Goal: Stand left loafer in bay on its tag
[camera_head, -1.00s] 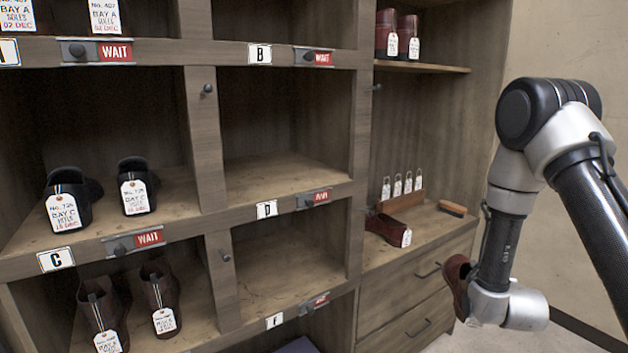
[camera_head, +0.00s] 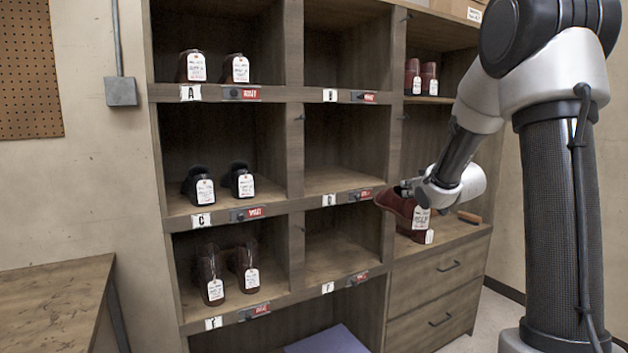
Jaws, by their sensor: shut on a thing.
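My gripper (camera_head: 410,188) is shut on a dark red loafer (camera_head: 396,204), held in front of the right-hand section of the shelving. The loafer's toe points left, and a white tag (camera_head: 421,219) hangs from its right end; its writing is too small to read. A second dark red loafer (camera_head: 409,235) stands on the counter just below and behind, partly hidden, with its own tag (camera_head: 429,237). Bay B (camera_head: 345,60), bay D (camera_head: 340,177) and bay F (camera_head: 335,255) in the right column are empty. My fingertips are partly hidden.
Bays A, C and E on the left hold tagged pairs: brown shoes (camera_head: 194,68), black shoes (camera_head: 198,187) and brown boots (camera_head: 210,268). Red pairs (camera_head: 413,76) stand on the upper right shelf. A brush (camera_head: 469,217) lies on the counter. A wooden table (camera_head: 50,305) stands at left.

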